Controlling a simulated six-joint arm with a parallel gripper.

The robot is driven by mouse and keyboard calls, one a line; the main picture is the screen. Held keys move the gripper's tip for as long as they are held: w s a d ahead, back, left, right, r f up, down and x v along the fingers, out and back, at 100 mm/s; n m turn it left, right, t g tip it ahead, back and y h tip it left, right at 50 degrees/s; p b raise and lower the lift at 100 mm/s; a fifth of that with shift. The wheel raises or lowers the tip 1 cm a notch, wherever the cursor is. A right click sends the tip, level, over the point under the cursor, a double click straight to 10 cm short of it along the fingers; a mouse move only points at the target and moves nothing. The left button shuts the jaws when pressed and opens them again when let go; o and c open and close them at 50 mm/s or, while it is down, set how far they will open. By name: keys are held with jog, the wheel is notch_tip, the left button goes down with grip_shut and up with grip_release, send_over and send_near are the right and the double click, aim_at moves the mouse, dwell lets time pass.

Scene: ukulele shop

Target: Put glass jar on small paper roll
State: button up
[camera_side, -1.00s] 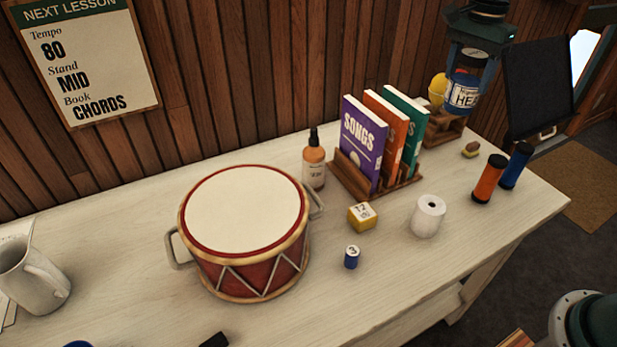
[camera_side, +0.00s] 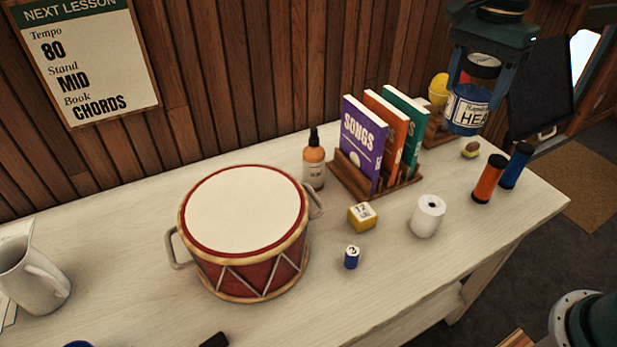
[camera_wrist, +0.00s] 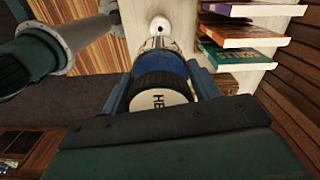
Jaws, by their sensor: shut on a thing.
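The glass jar (camera_side: 468,107) has a dark lid, a blue body and a white label. My gripper (camera_side: 473,92) is shut on it and holds it in the air above the back right of the table. In the wrist view the jar (camera_wrist: 160,98) sits between the two fingers of my gripper (camera_wrist: 162,90). The small paper roll (camera_side: 428,216) stands upright on the table, white with a dark hole in its top, below and left of the jar in the side view. It also shows in the wrist view (camera_wrist: 161,25), beyond the jar. Nothing rests on it.
A wooden rack (camera_side: 349,180) holds upright books behind the roll. A yellow block (camera_side: 362,217) and a small blue cylinder (camera_side: 351,258) stand left of the roll. An orange cylinder (camera_side: 488,181) and a dark blue one (camera_side: 515,167) stand right. A red drum (camera_side: 250,250) fills the middle.

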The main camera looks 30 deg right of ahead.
aim_at(464, 122)
notch_tip(464, 122, down, 19)
jog(key=shift+f, duration=0.15)
dwell(0.9)
jog(key=shift+f, duration=0.15)
jog(key=o, duration=1.2)
notch_tip(464, 122, up, 12)
jog(key=shift+f, duration=0.1)
jog(key=shift+r, duration=0.25)
